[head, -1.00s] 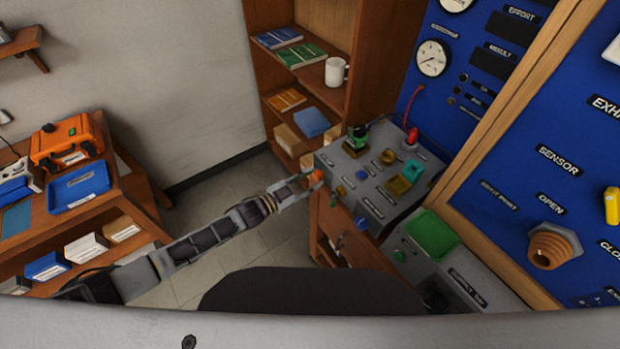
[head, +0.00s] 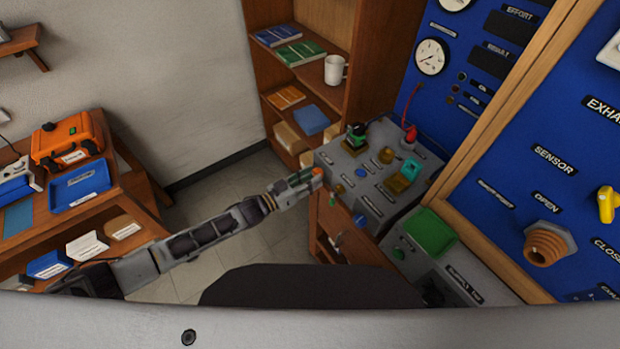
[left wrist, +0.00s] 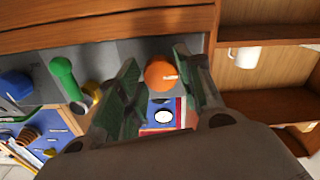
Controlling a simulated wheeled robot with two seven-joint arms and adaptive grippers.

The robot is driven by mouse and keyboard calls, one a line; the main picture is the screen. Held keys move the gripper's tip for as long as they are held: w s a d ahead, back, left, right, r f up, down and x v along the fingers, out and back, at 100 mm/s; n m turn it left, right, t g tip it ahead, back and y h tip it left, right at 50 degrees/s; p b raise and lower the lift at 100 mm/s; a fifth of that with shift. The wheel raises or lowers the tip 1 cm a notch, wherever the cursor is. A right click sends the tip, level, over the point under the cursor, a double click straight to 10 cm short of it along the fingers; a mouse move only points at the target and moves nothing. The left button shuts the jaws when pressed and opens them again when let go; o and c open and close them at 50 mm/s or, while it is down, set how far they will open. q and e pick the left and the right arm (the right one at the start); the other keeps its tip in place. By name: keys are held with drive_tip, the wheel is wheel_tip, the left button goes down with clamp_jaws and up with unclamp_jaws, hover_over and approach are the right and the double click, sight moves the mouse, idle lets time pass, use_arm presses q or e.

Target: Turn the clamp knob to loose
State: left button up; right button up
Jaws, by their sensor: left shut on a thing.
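The clamp knob seems to be the orange round knob (head: 317,172) at the left end of the grey bench unit (head: 345,160); its label is not readable here. In the left wrist view the orange knob (left wrist: 160,73) shows between the two fingers, with a small white mark on its face. My left gripper (head: 312,177) is shut on the orange knob, its fingers on either side of it; it also shows in the left wrist view (left wrist: 158,85). The fingers partly hide the knob in the head view. My right gripper is not in view.
A green-topped fitting (head: 356,135), a red handle (head: 410,134) and a teal-topped brass part (head: 405,173) stand on the unit. A blue knob (head: 360,221) is on its front. A wooden shelf with a white mug (head: 335,70) stands behind. Floor left of the unit is clear.

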use_arm(q)
drive_tip(key=shift+f, duration=0.15)
drive_tip(key=o, duration=1)
drive_tip(key=v, duration=1.2)
idle(0.7)
